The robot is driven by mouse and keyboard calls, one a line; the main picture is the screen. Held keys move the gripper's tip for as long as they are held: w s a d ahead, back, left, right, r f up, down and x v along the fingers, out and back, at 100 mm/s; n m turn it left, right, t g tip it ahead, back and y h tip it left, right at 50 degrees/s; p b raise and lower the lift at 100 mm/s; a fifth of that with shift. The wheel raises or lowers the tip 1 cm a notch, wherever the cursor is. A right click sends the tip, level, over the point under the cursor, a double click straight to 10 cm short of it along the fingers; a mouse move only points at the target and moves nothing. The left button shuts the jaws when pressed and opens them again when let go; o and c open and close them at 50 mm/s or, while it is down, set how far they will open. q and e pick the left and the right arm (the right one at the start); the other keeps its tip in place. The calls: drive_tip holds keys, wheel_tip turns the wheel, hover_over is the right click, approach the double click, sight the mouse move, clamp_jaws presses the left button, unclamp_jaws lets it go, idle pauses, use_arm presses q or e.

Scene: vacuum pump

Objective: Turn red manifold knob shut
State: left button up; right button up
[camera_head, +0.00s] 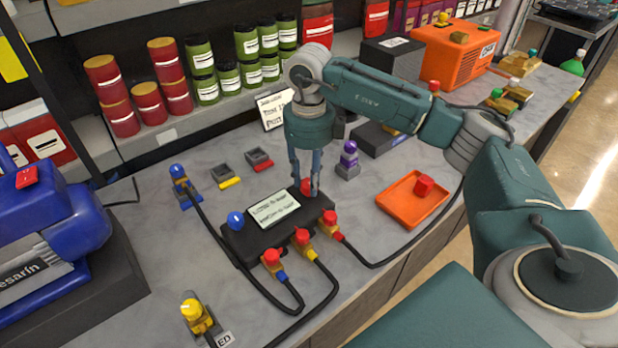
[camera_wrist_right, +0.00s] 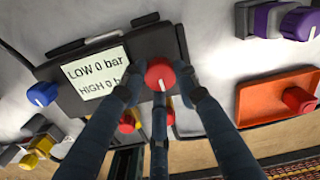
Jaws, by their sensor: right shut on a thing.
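The black manifold block (camera_head: 243,245) sits on the grey bench. It has a pale display and a blue knob (camera_head: 235,220) at its left end. The red manifold knob (camera_head: 307,186) is at its right end, and shows as a round red cap in the wrist view (camera_wrist_right: 160,74). My right gripper (camera_head: 305,190) reaches down from above, with its fingers closed around this knob. The fingers partly hide the knob in the head view. The wrist view display (camera_wrist_right: 97,73) reads "LOW 0 bar" and "HIGH 0 b", its end covered by a finger. My left gripper is not in view.
Red-capped yellow fittings (camera_head: 302,238) with black hoses line the manifold's front. An orange tray (camera_head: 411,200) with a red piece is to the right. A purple-topped fitting (camera_head: 348,160) stands behind. A blue pump (camera_head: 55,250) is at left. Shelves of cans line the back.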

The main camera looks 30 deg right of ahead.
sight(309, 182)
drive_tip(key=shift+w+r, duration=0.1)
idle(0.3)
drive_tip(key=o, duration=1.2)
drive_tip(key=shift+c, duration=0.2)
wheel_tip(309, 182, up, 12)
drive_tip(key=shift+r, duration=0.1)
